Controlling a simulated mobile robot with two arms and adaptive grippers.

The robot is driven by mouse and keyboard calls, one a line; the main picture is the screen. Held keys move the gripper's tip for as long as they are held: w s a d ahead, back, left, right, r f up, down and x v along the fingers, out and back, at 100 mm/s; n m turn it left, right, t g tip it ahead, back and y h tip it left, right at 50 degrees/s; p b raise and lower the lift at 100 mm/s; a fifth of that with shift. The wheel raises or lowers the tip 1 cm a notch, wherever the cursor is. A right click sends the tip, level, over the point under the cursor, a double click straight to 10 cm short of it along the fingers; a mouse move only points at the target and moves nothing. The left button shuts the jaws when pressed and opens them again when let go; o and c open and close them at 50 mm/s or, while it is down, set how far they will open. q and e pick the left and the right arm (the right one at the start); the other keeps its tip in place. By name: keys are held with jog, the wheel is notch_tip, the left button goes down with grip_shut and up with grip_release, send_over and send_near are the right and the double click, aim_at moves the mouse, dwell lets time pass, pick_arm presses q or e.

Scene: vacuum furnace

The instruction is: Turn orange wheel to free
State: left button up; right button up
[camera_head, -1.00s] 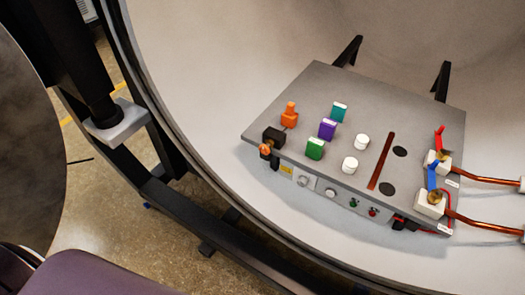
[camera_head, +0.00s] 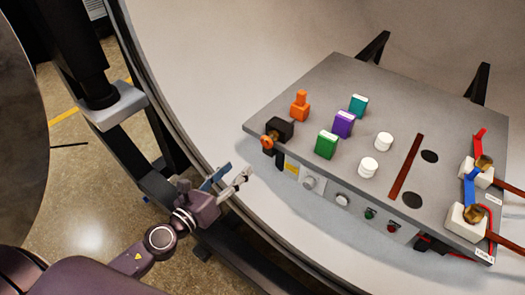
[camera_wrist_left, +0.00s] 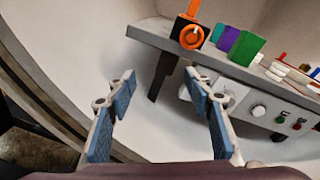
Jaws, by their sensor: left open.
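The orange wheel (camera_head: 267,143) sits on the front of a black block (camera_head: 279,129) at the left front corner of the grey panel table (camera_head: 330,79). In the left wrist view the orange wheel (camera_wrist_left: 192,37) shows as a ring around a dark centre, above and ahead of the fingers. My left gripper (camera_head: 230,178) is open and empty, below and to the left of the wheel in the head view, apart from it. In the left wrist view its two blue-padded fingers (camera_wrist_left: 162,95) stand wide apart. My right gripper is out of view.
An orange piece (camera_head: 300,108), green (camera_head: 326,145), purple (camera_head: 343,123) and teal (camera_head: 358,105) blocks and white knobs (camera_head: 369,167) stand on the table. Copper fittings (camera_head: 474,214) are at its right.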

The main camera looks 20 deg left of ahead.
aim_at(265, 143)
pick_arm(q)
jog(key=d+r+m+h, duration=0.2)
jog(key=d+r+m, duration=0.1)
jog(key=r+m, duration=0.15)
jog(key=shift+n+t, duration=0.4)
jog(key=shift+n, duration=0.05)
jog(key=p+x, duration=0.1)
jog(key=x, duration=0.3)
jog(key=p+x, duration=0.1)
jog(key=x, duration=0.1)
jog(key=shift+w+r+p, duration=0.15)
jog(key=shift+r+p, duration=0.15)
jog(key=shift+r, duration=0.05)
jog(key=shift+w+d, duration=0.15)
jog(key=shift+w, duration=0.3)
jog(key=shift+f, duration=0.1)
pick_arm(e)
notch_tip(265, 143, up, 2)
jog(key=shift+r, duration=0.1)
pick_arm(q)
jog(key=c, duration=1.1)
jog(key=shift+c, duration=0.2)
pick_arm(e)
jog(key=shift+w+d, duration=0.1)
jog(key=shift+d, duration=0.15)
